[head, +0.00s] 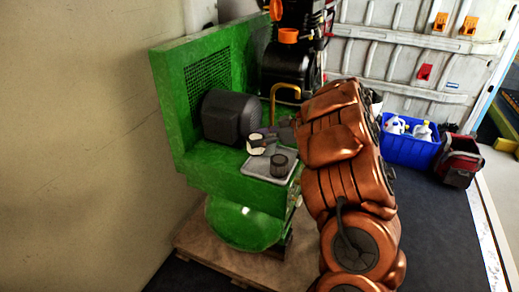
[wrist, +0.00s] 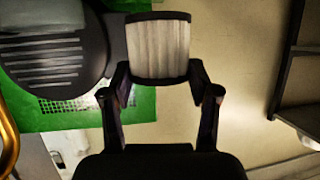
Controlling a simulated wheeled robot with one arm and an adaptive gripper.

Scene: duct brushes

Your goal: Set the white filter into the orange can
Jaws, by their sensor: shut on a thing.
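The white filter (wrist: 158,48), pleated with dark end rims, sits between the two fingers of my gripper (wrist: 159,76) in the wrist view. My gripper is shut on it. In the head view the filter (head: 256,146) shows above the left part of a grey tray (head: 258,172) on the green machine, at the end of my gripper (head: 268,136). I cannot tell whether it touches the tray. I see no clear orange can; a small orange cylindrical part (head: 288,36) shows on the black equipment at the back.
A dark short cylinder (head: 279,166) stands on the tray, close right of the filter. The green machine (head: 180,100) carries a dark grey motor-like drum (head: 230,117) and a yellow bent pipe (head: 285,88). A blue crate (head: 408,151) with bottles stands on the floor at right.

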